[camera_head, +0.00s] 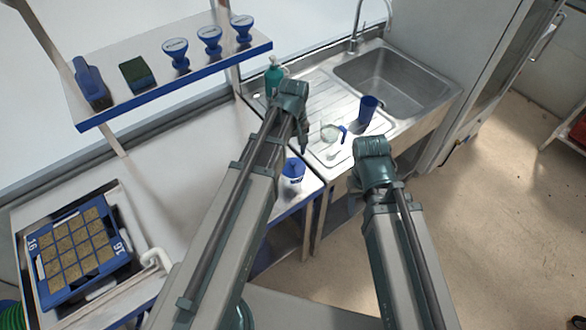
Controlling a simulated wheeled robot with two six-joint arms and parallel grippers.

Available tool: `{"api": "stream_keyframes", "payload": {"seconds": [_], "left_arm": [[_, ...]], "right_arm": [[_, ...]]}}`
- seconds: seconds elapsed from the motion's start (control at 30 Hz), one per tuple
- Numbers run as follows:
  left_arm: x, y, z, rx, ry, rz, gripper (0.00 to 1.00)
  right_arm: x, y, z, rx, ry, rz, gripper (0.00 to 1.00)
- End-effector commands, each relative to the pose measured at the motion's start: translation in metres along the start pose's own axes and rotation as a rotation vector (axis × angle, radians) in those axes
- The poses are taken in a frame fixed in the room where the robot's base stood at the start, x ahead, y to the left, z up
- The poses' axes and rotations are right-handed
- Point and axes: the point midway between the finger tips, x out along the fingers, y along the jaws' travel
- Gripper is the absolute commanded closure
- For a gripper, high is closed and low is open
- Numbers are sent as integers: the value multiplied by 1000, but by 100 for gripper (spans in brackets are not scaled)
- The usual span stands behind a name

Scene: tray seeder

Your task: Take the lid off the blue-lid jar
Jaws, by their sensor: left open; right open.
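The blue-lid jar (292,182) stands upright on the white bench near its front right corner, by the sink unit. Its blue lid (294,166) sits on top of its pale body. My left gripper (304,150) points down just above and slightly right of the jar, apart from the lid. It is open and empty. My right gripper (354,184) hangs below its wrist in front of the sink unit, right of the jar. It is open, largely hidden by its own wrist, and away from the jar.
A clear container (329,132), a small white item (332,153) and a blue cup (368,107) stand on the drainboard. A green bottle (273,78) is behind my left wrist. A blue seed tray (83,283) lies at left.

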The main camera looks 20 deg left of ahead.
Motion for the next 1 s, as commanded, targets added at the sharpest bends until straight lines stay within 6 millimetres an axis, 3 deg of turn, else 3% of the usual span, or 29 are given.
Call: {"api": "stream_keyframes", "payload": {"seconds": [0.4,0.7,1.0], "left_arm": [[49,0,-3,0,0,0,38],[49,0,-3,0,0,0,40],[49,0,-3,0,0,0,94]], "right_arm": [[49,-5,-3,2,0,0,50],[48,-5,-3,2,0,0,50],[48,-5,-3,2,0,0,50]]}}
